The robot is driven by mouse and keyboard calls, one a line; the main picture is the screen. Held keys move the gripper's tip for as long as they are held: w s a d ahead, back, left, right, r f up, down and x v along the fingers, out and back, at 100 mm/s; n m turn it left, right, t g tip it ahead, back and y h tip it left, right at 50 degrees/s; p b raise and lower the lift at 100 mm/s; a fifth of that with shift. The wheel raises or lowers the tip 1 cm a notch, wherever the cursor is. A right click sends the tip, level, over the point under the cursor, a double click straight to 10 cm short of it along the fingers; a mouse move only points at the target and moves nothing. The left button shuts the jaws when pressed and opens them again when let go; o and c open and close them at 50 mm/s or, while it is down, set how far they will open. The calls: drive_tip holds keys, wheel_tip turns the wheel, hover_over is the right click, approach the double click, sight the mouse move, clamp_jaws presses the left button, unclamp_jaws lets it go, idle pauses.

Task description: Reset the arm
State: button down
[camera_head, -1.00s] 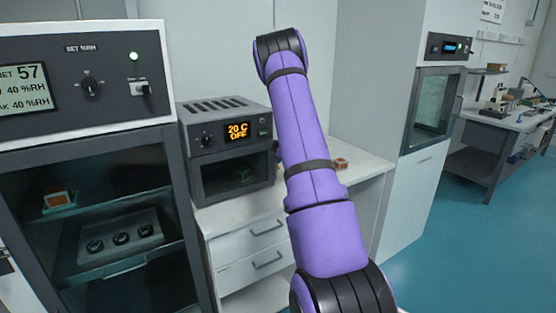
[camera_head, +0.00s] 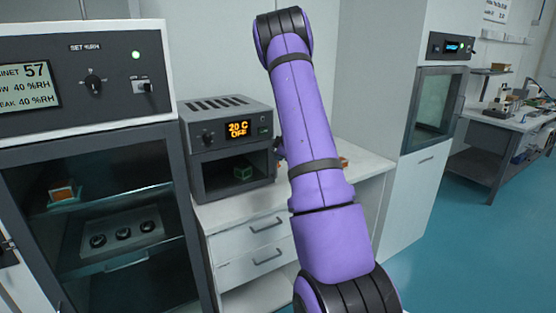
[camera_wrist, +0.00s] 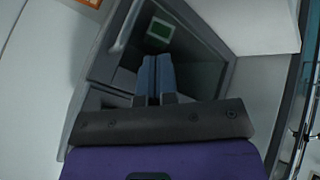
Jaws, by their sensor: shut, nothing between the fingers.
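My arm (camera_head: 305,130) stands raised in the middle of the head view, in front of the bench and the small oven. My gripper (camera_wrist: 155,68) shows in the wrist view with its two blue-grey fingers together and nothing between them. The fingers point toward the open front of the oven, and a green block (camera_wrist: 160,30) shows beyond their tips. In the head view the gripper is mostly hidden behind the arm. The oven (camera_head: 195,142) has a display reading 20 C OFF, and the green block (camera_head: 243,172) sits inside it.
A large humidity cabinet (camera_head: 85,135) stands at the left, with an orange-topped item (camera_head: 62,194) and a tray of knobs (camera_head: 122,225) inside. The white bench (camera_head: 215,212) has drawers. A tall white cabinet (camera_head: 420,190) stands at the right. Blue floor (camera_head: 470,250) is clear there.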

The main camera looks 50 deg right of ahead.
drive_tip(key=v, duration=0.6)
drive_tip(key=shift+s+r, duration=0.15)
drive_tip(key=shift+s, duration=0.05)
drive_tip(key=shift+a, duration=0.1)
